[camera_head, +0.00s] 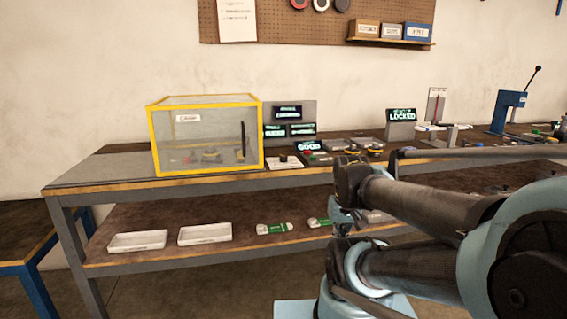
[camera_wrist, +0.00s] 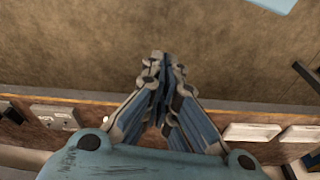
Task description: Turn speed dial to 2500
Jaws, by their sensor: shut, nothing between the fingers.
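No dial marked for speed can be made out in either view. A grey panel with several small dark displays (camera_head: 288,112) stands on the workbench right of the yellow-framed case; its text is too small to read. Small control boxes, some with coloured knobs or buttons, lie in front and to the right, including one with a red top (camera_head: 308,153). Whether one is the speed dial I cannot tell. My gripper (camera_wrist: 161,60) is shut and empty in the wrist view, its fingertips together over a plain brown surface. It touches nothing visible.
A clear case with a yellow frame (camera_head: 155,143) stands on the bench's left. A "LOCKED" display (camera_head: 402,116) and a blue press (camera_head: 507,108) stand further right. White trays (camera_head: 137,240) lie on the lower shelf. My arm hides part of the right bench.

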